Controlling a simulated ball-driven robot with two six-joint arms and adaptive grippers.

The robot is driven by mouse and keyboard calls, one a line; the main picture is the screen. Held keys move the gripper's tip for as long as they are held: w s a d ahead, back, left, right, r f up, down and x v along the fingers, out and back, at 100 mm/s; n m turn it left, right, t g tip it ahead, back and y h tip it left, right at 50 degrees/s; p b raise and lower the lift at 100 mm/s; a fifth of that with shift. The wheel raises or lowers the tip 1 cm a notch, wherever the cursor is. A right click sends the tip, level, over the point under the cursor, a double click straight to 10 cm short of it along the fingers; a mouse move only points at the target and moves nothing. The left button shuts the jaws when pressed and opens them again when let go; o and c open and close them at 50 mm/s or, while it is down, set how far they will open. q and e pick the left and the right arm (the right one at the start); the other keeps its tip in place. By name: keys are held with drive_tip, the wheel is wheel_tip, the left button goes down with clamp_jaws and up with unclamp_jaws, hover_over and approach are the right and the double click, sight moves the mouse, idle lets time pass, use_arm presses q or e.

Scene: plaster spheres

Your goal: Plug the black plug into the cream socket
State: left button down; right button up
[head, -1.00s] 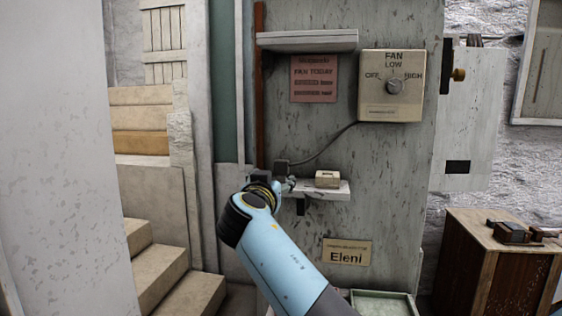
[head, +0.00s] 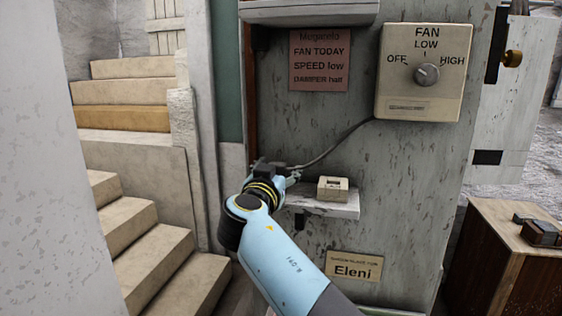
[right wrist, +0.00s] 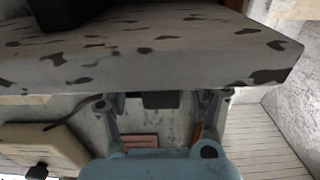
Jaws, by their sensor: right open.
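The cream socket (head: 333,189) sits on a small pale shelf (head: 340,208) on the grey panel. The black plug (head: 272,169) is at the end of the cable, just left of that shelf and partly hidden by my right gripper. My right gripper (head: 284,177) is open beside the plug. In the right wrist view, which looks upside down, a dark block (right wrist: 160,100), apparently the plug, shows between the spread fingers (right wrist: 160,112). I cannot tell whether they touch it. My left gripper is out of view.
The cable (head: 335,147) runs up to the cream fan box (head: 425,72). A pink notice (head: 319,60) hangs beside it, below an upper ledge (head: 310,12). The speckled shelf edge (right wrist: 150,60) is close in the right wrist view. A wooden crate (head: 505,255) stands right; stairs (head: 150,240) are left.

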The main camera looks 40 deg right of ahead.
drive_tip(key=shift+s+a+r, duration=0.1)
drive_tip(key=shift+a+r, duration=0.05)
drive_tip(key=shift+a, duration=0.1)
drive_tip(key=shift+s+a+r, duration=0.1)
drive_tip(key=shift+a, duration=0.05)
drive_tip(key=shift+c, duration=1.8)
drive_tip(key=c, duration=0.9)
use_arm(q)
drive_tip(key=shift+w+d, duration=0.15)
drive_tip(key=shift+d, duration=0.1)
use_arm(e)
drive_tip(key=shift+c, duration=0.2)
